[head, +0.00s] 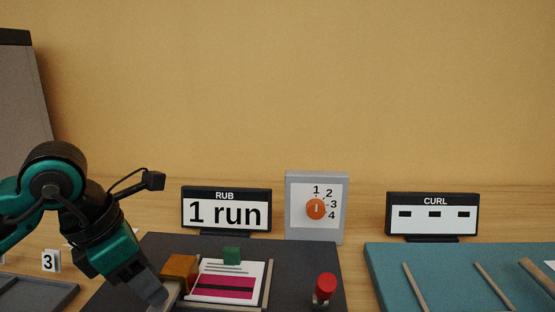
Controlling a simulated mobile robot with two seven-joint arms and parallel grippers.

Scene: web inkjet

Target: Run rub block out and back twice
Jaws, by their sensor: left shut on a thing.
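The rub block (180,270) is an orange-brown block at the left edge of a printed sheet (222,291) with a magenta band. My left gripper (160,295) is at its left side and shut on it; the fingertips are partly hidden by the gripper body. The sheet lies on a dark mat (315,265) between light rails. The RUB sign (226,210) behind the mat reads "1 run". My right gripper is not in view.
A green block (232,255) sits at the sheet's back edge. A red-topped post (325,288) stands on the mat at right. A grey dial box (317,215) with an orange knob and a CURL sign (433,214) stand behind. A teal mat (450,275) with sticks lies at right.

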